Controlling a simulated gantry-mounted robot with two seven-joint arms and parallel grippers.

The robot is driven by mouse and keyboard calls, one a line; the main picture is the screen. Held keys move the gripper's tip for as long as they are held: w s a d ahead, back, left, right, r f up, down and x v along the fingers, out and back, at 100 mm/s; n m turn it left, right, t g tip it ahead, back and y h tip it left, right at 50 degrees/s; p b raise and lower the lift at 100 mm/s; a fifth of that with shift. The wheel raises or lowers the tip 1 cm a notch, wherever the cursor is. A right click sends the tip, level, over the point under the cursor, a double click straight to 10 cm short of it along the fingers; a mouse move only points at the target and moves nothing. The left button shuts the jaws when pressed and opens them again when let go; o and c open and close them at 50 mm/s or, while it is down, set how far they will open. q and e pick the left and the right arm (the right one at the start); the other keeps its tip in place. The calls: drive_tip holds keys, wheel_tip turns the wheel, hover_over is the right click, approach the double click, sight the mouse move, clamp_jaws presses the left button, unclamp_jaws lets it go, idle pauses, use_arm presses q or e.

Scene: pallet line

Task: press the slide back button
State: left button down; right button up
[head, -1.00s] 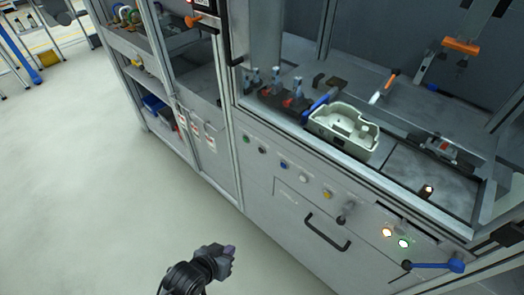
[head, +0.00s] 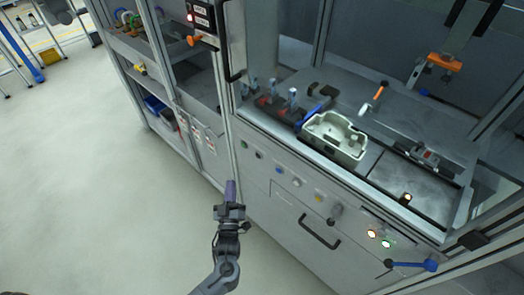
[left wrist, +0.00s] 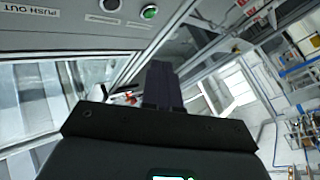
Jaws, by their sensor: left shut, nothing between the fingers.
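A row of small buttons runs along the grey front panel (head: 285,205) of the machine. From the left, they are a green button (head: 244,142), a dark button (head: 259,156), a blue button (head: 278,170), a white button (head: 297,183) and a yellow button (head: 318,198). Their labels are too small to read in the head view, so I cannot tell which is slide back. In the left wrist view, the green button (left wrist: 149,12) shows near the top, and a label reads PUSH OUT upside down. My left gripper (head: 230,188) is shut and empty, apart from the panel, below its left end.
A black knob (head: 333,214), two lit lamps and a blue-handled lever (head: 415,265) are farther right. A black door handle (head: 319,232) juts out below the buttons. A pale tray (head: 335,138) sits on the machine bed. The floor at left is clear.

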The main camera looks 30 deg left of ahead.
sight(259, 155)
use_arm(q)
drive_tip(key=r, duration=0.1)
drive_tip(key=w+r, duration=0.1)
drive_tip(key=shift+w+r, duration=0.2)
drive_tip(key=shift+r, duration=0.1)
drive_tip(key=shift+w, duration=0.15)
drive_tip(key=w+d+b, duration=0.1)
drive_tip(key=w+b, duration=0.3)
drive_tip(key=w, duration=0.4)
drive_tip(key=shift+w+d, duration=0.15)
drive_tip(key=shift+w, duration=0.1)
idle(0.8)
